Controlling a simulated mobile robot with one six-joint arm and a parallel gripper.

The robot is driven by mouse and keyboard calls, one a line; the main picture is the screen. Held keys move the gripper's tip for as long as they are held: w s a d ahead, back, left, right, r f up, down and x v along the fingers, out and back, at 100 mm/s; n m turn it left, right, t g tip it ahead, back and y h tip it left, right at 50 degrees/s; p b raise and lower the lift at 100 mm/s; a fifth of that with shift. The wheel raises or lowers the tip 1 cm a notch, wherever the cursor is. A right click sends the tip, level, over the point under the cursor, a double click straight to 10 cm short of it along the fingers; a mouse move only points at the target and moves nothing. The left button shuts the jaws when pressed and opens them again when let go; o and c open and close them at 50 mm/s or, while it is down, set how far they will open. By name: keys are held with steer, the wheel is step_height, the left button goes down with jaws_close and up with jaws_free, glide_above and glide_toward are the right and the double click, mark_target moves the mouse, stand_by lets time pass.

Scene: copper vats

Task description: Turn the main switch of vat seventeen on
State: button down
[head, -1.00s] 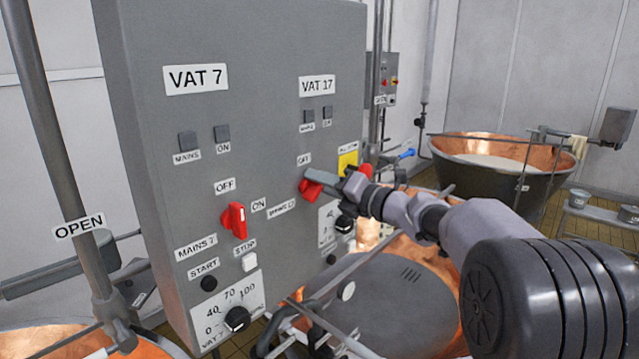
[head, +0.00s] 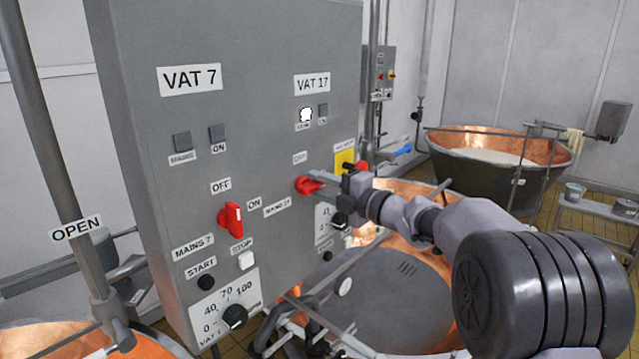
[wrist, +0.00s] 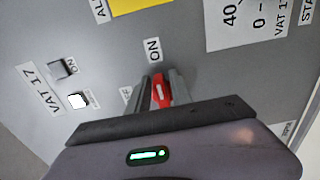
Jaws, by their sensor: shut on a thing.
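The grey control panel (head: 270,60) carries a VAT 17 label (head: 312,83) on its right half. Below it is the red main switch of vat seventeen (head: 306,186). My gripper (head: 322,182) is shut on this switch; in the wrist view the red handle (wrist: 161,92) sits between the two fingers. The handle's white line points toward the ON label (wrist: 153,50). The OFF label is partly hidden by a finger in the wrist view. The vat 17 mains lamp (head: 305,115) glows white; it also shows lit in the wrist view (wrist: 78,100). The lamp beside it is dark.
The similar red vat 7 switch (head: 231,219) is to the left on the same panel. A yellow plate (head: 344,162) and another red part (head: 361,169) are close to my gripper. Copper vats stand below and at the back right (head: 500,150).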

steer(key=shift+f, duration=0.25)
steer(key=shift+a, duration=0.1)
steer(key=c, duration=1.5)
jaws_free()
steer(key=shift+c, duration=0.2)
steer(key=shift+o, duration=0.7)
steer(key=shift+s, duration=0.15)
steer(key=shift+s+a+r, duration=0.1)
steer(key=shift+a+r, duration=0.05)
steer(key=shift+a, duration=0.05)
steer(key=shift+d, duration=0.15)
steer(key=shift+s+d, duration=0.15)
steer(key=shift+d, duration=0.15)
steer(key=b+v, duration=0.3)
steer(key=v, duration=1.3)
steer(key=shift+s, duration=0.25)
